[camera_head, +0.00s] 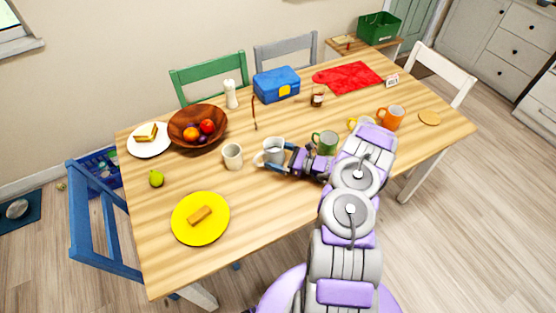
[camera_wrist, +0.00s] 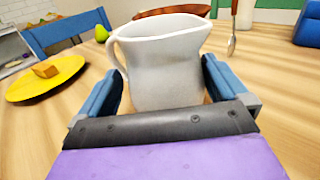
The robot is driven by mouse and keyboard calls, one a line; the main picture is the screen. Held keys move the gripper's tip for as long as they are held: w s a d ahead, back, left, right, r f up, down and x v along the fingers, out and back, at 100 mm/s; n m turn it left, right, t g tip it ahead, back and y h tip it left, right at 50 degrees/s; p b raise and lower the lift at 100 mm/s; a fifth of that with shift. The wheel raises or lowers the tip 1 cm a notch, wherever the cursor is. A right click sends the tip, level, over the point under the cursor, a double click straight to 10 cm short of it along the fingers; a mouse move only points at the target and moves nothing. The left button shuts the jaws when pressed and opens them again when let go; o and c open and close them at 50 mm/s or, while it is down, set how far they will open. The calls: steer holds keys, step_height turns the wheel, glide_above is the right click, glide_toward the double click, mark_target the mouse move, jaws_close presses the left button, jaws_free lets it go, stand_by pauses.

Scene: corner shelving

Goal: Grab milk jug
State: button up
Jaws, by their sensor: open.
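The milk jug (camera_head: 274,150) is a white pitcher with a handle on its left side, standing upright on the wooden table. In the wrist view the jug (camera_wrist: 165,65) fills the middle, between the two blue fingers of my gripper (camera_wrist: 163,95). One finger is on each side of it, and the fingers look open. In the head view my gripper (camera_head: 280,160) reaches the jug from the right. The lower part of the jug is hidden behind the gripper's dark palm in the wrist view. I cannot tell whether either finger touches it.
A beige cup (camera_head: 232,156) stands close left of the jug, and a green mug (camera_head: 325,142) stands to the right, by my arm. A wooden fruit bowl (camera_head: 184,117), a white bottle (camera_head: 231,95) and a yellow plate (camera_head: 190,229) stand farther left. An orange mug (camera_head: 390,118) stands right.

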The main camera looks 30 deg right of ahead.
steer(key=shift+a, duration=0.1)
steer(key=shift+d+f, duration=0.15)
steer(key=shift+d, duration=1.05)
steer(key=c, duration=0.5)
steer(key=shift+c, duration=0.8)
steer(key=shift+a, duration=0.9)
steer(key=c, duration=0.5)
steer(key=shift+d, duration=0.65)
steer(key=shift+d+r, duration=0.15)
steer(key=shift+r, duration=0.15)
steer(key=shift+a+r+p, duration=0.4)
steer(key=shift+a+r, duration=0.1)
steer(key=shift+r, duration=0.35)
steer(key=shift+a+r, duration=0.15)
steer(key=shift+r, duration=0.6)
steer(key=s+r+p, duration=0.1)
steer(key=s+p, duration=0.3)
steer(key=s, duration=1.2)
steer(key=shift+a+r, duration=0.15)
